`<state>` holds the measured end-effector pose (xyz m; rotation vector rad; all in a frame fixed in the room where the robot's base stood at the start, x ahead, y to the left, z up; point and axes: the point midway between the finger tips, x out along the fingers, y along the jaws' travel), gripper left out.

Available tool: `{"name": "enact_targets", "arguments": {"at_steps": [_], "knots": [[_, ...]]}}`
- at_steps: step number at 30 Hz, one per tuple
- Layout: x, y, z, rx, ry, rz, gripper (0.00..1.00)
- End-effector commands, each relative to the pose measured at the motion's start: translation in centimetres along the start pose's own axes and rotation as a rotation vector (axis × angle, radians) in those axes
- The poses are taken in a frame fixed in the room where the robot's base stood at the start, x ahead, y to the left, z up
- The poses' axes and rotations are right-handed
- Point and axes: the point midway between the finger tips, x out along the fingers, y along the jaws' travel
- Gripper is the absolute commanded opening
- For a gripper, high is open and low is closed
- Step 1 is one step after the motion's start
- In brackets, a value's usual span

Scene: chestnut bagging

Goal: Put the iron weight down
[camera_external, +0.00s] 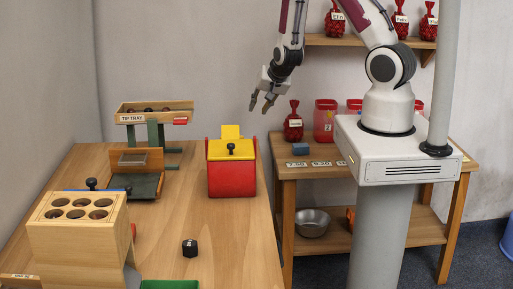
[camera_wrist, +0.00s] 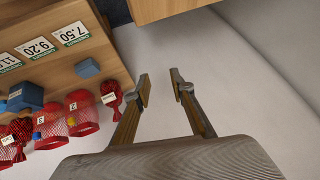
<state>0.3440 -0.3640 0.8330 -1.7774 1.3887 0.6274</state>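A small black faceted block with a light mark on top, which looks like the iron weight (camera_external: 190,248), sits on the wooden table (camera_external: 225,225) in the external view, near the front. My gripper (camera_external: 262,104) hangs in the air beyond the table's right edge, well above and away from the weight. In the wrist view my gripper (camera_wrist: 161,85) has its two fingers apart with nothing between them. The weight does not show in the wrist view.
A red and yellow box (camera_external: 231,178), a tip tray (camera_external: 153,113) and a wooden block with round holes (camera_external: 78,235) stand on the table. A side bench holds a blue block (camera_external: 300,148) and red net bags (camera_wrist: 82,110). Table right of the weight is clear.

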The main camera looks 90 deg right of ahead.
Motion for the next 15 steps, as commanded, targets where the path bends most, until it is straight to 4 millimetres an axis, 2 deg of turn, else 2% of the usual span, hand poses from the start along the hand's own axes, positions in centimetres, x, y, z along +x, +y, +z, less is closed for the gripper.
{"name": "enact_targets", "arguments": {"at_steps": [1,6,15], "knots": [[1.0,1.4,-0.1,0.021,0.013,0.027,0.24],[3.4,5.7,-0.7,0.085,0.073,0.1,0.24],[6.4,13.9,-1.1,0.177,0.181,0.235,0.24]]}}
